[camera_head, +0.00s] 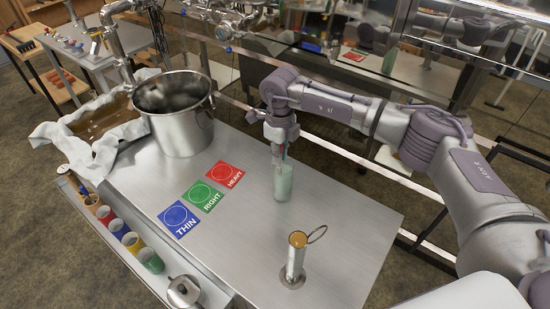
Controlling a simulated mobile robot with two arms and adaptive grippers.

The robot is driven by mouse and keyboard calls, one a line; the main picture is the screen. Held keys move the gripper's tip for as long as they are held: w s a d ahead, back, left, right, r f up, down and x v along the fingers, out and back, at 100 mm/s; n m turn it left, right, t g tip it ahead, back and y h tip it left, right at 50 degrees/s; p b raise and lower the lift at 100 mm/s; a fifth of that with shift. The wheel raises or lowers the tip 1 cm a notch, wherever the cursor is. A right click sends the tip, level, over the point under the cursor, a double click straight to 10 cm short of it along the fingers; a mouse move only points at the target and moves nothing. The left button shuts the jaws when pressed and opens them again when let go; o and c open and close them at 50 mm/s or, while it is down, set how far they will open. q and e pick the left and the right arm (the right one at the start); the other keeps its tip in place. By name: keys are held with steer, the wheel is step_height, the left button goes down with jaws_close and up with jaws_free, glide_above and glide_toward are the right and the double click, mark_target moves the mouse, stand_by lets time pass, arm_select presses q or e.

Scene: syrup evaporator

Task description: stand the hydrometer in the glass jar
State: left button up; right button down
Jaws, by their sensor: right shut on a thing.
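The pale green, translucent glass jar (284,188) stands upright on the steel table, right of the coloured cards. My right gripper (279,152) points down directly above the jar's mouth. It is shut on the slim hydrometer, of which only a thin bit shows between the fingers and the jar's top. The fingers hide most of it, and I cannot tell how far its lower end reaches into the jar. My left gripper is not in view.
A metal cup (296,258) with amber liquid and a loop handle stands in front of the jar. Blue (180,218), green (203,195) and red (226,174) cards lie left of it. A steel pot (179,133) stands at back left. The table's right part is clear.

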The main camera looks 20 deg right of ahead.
steer(key=c, duration=1.1)
jaws_free()
steer(key=shift+o, duration=0.2)
steer(key=o, duration=1.1)
steer(key=shift+c, duration=0.2)
steer(key=shift+r, duration=0.15)
steer(key=shift+r+p, duration=2.1)
steer(key=shift+r, duration=1.6)
steer(key=shift+d+f, duration=0.1)
